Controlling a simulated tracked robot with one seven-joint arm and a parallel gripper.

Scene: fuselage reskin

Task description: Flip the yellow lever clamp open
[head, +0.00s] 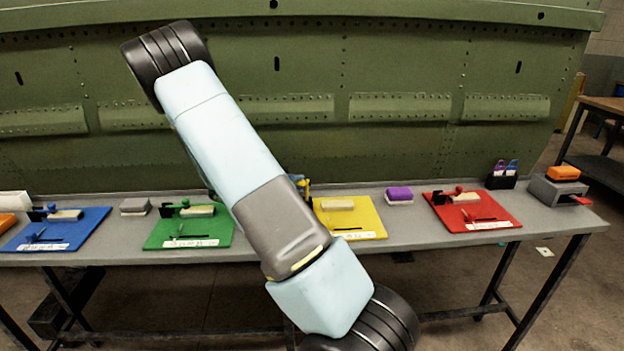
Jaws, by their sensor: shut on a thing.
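The yellow board (362,219) lies on the bench just right of my arm, with a pale block (337,204) on it. A small upright yellow part of the lever clamp (304,190) shows at the board's left back corner. My arm covers the rest of the clamp, so its lever angle cannot be read. Only a small dark blue bit of my gripper (294,181) shows past the arm's edge, against the yellow part. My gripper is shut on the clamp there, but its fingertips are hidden.
Blue (85,228), green (215,226) and red boards (490,211) with clamps share the grey bench (420,243). A purple-topped block (399,194) sits between yellow and red. A grey stand with an orange block (563,173) is far right. The green fuselage panel (400,60) rises behind.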

